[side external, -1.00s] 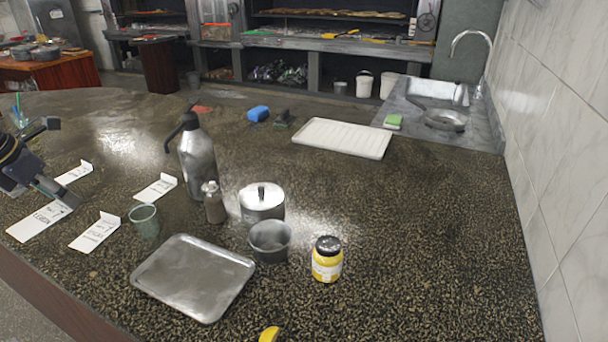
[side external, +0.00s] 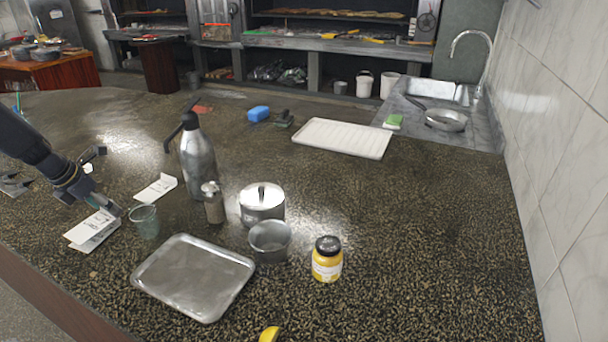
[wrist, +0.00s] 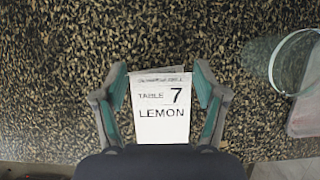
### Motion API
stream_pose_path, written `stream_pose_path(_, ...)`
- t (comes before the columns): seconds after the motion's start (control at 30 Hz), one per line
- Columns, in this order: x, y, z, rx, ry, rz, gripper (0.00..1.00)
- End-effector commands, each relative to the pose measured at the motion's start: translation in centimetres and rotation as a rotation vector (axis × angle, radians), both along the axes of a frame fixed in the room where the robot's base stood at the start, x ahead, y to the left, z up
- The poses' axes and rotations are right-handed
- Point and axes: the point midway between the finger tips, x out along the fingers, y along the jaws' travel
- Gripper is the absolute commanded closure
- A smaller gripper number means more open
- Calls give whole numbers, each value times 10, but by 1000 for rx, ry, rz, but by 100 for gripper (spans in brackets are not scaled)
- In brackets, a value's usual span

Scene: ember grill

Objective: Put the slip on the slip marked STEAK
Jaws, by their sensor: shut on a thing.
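My gripper (side external: 108,207) is shut on a white slip (wrist: 160,120) that reads TABLE 7 LEMON in the wrist view. Its fingers (wrist: 160,85) stand on both sides of the slip. In the side view the held slip (side external: 86,228) lies over or just above another white slip (side external: 98,241), which it mostly covers. Whether they touch, I cannot tell. The covered slip's word is hidden. Another slip (side external: 155,188) lies farther back to the right, its print too small to read. A far slip is mostly hidden behind my arm.
A green glass (side external: 144,222) stands close to the right of the two slips; it also shows in the wrist view (wrist: 283,65).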

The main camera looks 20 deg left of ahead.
Motion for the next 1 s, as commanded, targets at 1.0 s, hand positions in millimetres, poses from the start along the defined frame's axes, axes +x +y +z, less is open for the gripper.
stream_pose_path(1.0, 0, 0, -6, 1, -1, -2, 4)
